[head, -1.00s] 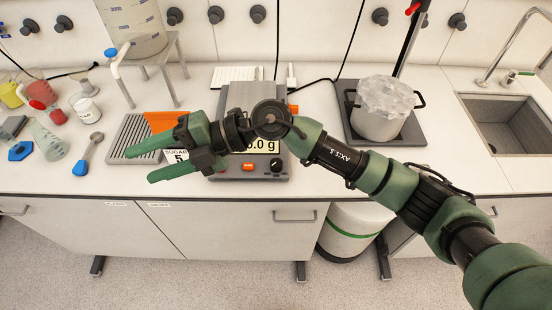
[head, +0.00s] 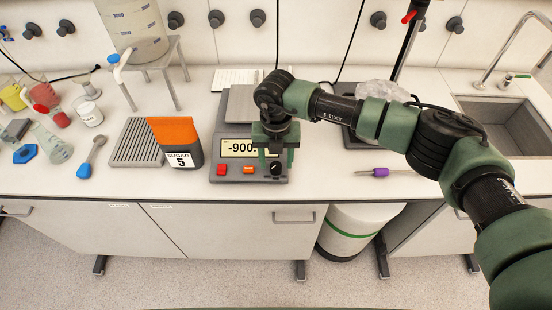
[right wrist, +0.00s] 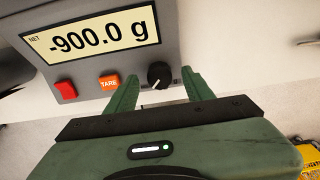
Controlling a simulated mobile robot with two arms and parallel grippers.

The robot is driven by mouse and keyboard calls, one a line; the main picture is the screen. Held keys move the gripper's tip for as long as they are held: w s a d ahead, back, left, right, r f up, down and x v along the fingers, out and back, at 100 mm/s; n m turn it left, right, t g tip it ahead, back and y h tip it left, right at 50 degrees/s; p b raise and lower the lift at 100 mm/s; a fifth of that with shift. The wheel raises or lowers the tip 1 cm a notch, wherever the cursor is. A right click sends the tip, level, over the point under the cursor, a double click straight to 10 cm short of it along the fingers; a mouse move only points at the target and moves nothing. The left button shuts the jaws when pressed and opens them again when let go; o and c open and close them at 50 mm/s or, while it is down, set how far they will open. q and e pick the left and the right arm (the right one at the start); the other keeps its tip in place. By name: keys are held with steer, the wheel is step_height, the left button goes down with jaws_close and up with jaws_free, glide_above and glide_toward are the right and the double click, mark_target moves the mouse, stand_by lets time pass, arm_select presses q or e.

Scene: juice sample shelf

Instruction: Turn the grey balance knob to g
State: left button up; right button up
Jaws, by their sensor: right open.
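The balance (head: 225,163) stands on the counter with a lit display (head: 240,148). The right wrist view shows the display (right wrist: 95,35) reading -900.0 g with NET. The dark grey balance knob (head: 276,170) is at the right end of the front panel. In the right wrist view the knob (right wrist: 158,74) has a white mark pointing down and left. My right gripper (head: 276,162) points down at the panel, open, with one finger on each side of the knob. In the right wrist view gaps show between both fingertips (right wrist: 160,76) and the knob. My left gripper is out of view.
A red button (head: 221,170) and an orange TARE button (head: 248,170) sit left of the knob. An orange sugar packet (head: 176,140) stands left of the balance. A purple-handled tool (head: 381,172) lies to the right. The counter front between them is clear.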

steer(key=shift+f, duration=0.7)
jaws_close()
steer(key=shift+f+n+b, duration=0.15)
steer(key=shift+n+b, duration=0.15)
steer(key=shift+b, duration=0.25)
steer(key=n+b, duration=1.2)
steer(key=b, duration=0.4)
steer(key=shift+n+b, duration=0.3)
steer(key=shift+n, duration=0.1)
steer(key=shift+r+n+b, duration=0.2)
steer(key=shift+n+b, duration=1.3)
steer(key=shift+n, duration=0.7)
